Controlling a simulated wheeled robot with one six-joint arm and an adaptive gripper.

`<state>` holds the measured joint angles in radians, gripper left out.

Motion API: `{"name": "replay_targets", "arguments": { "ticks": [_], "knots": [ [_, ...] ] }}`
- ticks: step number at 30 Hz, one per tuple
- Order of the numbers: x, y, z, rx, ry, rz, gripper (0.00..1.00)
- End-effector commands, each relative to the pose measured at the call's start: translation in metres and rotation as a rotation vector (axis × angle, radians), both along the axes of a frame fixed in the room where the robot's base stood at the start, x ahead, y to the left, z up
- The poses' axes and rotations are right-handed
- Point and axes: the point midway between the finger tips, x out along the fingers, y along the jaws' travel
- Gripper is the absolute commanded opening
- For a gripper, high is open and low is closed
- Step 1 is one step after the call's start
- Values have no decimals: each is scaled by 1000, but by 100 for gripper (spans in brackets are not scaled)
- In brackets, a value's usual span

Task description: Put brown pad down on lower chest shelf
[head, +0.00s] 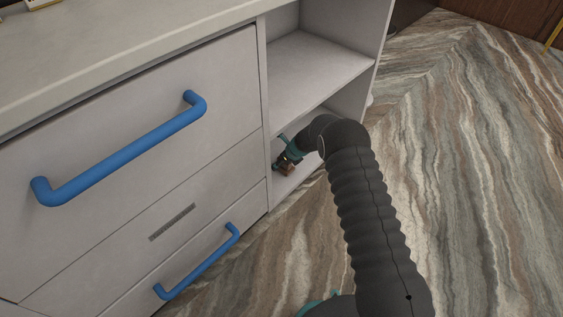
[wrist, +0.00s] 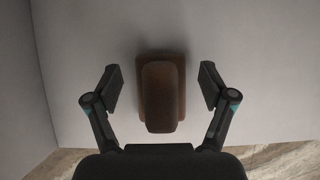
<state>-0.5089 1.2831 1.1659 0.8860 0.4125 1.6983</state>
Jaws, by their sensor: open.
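The brown pad (wrist: 161,97) is a brown block with a raised, rounded top part, seen from above in the wrist view. It rests on the pale lower chest shelf (wrist: 250,50). My gripper (wrist: 162,88) is open, with one finger on each side of the pad and a gap on both sides. In the head view my gripper (head: 286,162) reaches into the lower compartment of the chest, and a brown bit of the pad (head: 285,168) shows by its fingers. My arm hides part of the lower shelf (head: 301,174) there.
An upper shelf (head: 318,70) lies above my gripper. A side wall (wrist: 20,80) stands at the left in the wrist view. Drawers with blue handles (head: 122,150) are left of the compartment. The striped floor (head: 470,150) at the right is clear.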

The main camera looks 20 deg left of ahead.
Motion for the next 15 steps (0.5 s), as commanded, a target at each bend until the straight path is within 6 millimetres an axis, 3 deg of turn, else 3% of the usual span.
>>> {"name": "replay_targets", "arguments": {
  "ticks": [15],
  "knots": [
    [-16,-42,81,1,-2,-2,82]
  ]
}}
